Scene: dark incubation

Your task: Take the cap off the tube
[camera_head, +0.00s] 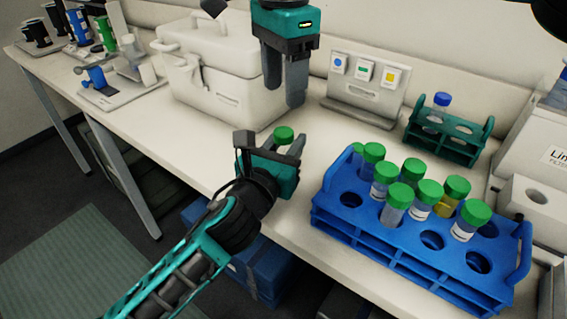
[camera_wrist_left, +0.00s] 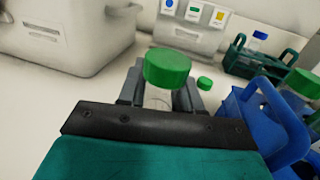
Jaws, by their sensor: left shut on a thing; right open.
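My left gripper (camera_head: 275,150) is shut on a clear tube (camera_wrist_left: 158,98), held upright above the bench. A green cap (camera_head: 284,133) sits on top of this tube; it also shows large in the left wrist view (camera_wrist_left: 167,67). The tube's lower part is hidden by the gripper. My right gripper (camera_head: 285,98) is open and empty. It points down from above, with its fingers over and just behind the cap, apart from it in the picture.
A blue rack (camera_head: 400,252) on the right holds several green-capped tubes. A small green cap (camera_wrist_left: 204,83) shows beside it. A teal rack (camera_head: 450,150) holds a blue-capped tube. A white box (camera_head: 225,95) and button panel (camera_head: 365,85) stand behind. Bench front left is clear.

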